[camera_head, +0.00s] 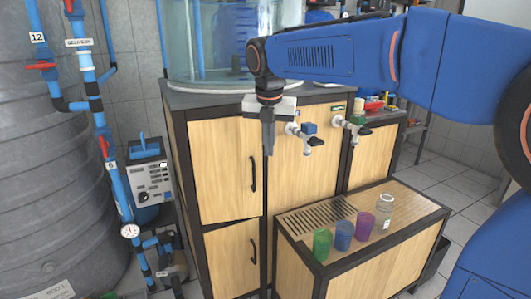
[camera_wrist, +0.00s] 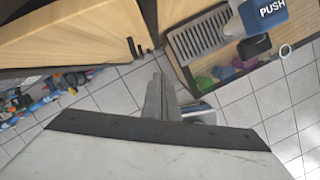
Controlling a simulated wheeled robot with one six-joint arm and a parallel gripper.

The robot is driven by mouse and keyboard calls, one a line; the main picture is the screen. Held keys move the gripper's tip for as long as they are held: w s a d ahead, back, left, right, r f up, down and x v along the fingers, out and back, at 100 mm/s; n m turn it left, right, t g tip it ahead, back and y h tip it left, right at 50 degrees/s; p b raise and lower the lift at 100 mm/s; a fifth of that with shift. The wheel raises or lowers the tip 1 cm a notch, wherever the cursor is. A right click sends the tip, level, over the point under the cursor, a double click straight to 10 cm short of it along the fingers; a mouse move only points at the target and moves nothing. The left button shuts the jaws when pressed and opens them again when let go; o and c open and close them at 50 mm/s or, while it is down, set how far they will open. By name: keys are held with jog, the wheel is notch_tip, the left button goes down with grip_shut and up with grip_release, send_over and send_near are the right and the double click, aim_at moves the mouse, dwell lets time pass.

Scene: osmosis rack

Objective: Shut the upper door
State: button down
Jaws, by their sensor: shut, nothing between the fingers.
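The upper door (camera_head: 225,168) is a pale wooden panel with a black vertical handle (camera_head: 253,174), on the left of the cabinet front in the head view. I cannot tell from this angle how far it stands open. In the wrist view wooden door panels (camera_wrist: 75,35) slant across the upper left, with two dark handles at their right end. My gripper (camera_head: 268,152) points down, shut and empty, just right of the upper door's handle in the picture. It also shows in the wrist view (camera_wrist: 158,82), with tiled floor behind it. Contact with the door is not visible.
The lower door (camera_head: 232,258) is below. A wooden drip stand (camera_head: 330,270) with coloured cups and a glass jar stands at the right, under two taps (camera_head: 305,138). A clear tank (camera_head: 215,45) stands on the cabinet top. Blue pipes and a grey tank (camera_head: 55,170) are on the left.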

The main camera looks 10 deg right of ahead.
notch_tip(320, 180, up, 5)
jog(key=m+t+y, duration=0.1)
jog(key=m+t, duration=0.1)
jog(key=m, duration=2.9)
jog(key=w+r+x, duration=0.1)
jog(key=w+x, duration=0.1)
jog(key=x, duration=0.9)
jog(key=shift+w+a+f, duration=0.15)
jog(key=shift+w+f, duration=0.05)
jog(key=shift+f, duration=0.1)
